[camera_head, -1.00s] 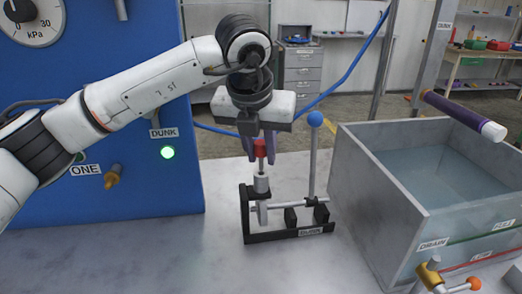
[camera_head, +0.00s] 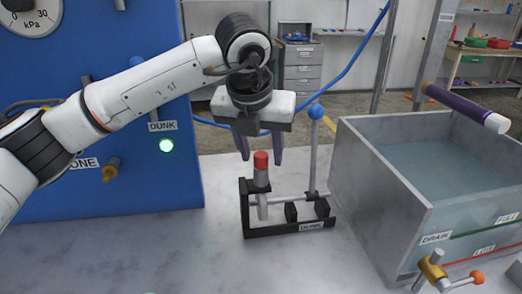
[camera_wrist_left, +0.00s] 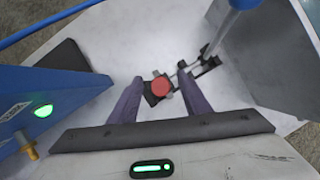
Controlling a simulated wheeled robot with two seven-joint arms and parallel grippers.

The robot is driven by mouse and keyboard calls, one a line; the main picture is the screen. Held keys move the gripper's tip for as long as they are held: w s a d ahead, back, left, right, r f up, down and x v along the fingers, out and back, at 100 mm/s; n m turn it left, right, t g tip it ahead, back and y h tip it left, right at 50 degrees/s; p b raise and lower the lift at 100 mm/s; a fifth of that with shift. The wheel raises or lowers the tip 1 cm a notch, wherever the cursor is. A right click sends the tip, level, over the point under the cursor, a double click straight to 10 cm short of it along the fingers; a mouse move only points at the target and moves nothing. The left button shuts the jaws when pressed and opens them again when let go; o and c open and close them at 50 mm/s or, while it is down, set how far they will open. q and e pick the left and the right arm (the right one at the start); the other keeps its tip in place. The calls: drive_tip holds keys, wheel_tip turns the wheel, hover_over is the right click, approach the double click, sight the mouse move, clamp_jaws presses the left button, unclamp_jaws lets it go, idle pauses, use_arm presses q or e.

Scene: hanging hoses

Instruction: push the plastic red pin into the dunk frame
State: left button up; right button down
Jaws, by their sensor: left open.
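The red pin (camera_head: 261,160) stands upright at the left end of the black dunk frame (camera_head: 275,232), its red cap showing above a grey cylindrical part. In the left wrist view, the red cap (camera_wrist_left: 160,88) shows from above between the finger lines. My left gripper (camera_head: 262,155) points down at the pin, open, with one purple finger on each side of the cap and visible gaps. How deep the pin sits is hidden by the grey part. My right gripper is in neither view.
A grey rod with a blue ball (camera_head: 316,111) rises from the frame's right side. A water tank (camera_head: 385,195) stands to the right. A blue panel (camera_head: 110,110) with a lit green lamp (camera_head: 166,145) is at the left. The table front is clear.

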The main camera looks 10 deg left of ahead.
use_arm(q)
drive_tip(key=v, duration=1)
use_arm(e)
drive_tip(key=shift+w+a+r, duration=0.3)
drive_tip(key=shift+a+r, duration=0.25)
use_arm(q)
drive_tip(key=shift+s+r, duration=0.1)
drive_tip(key=shift+r, duration=0.05)
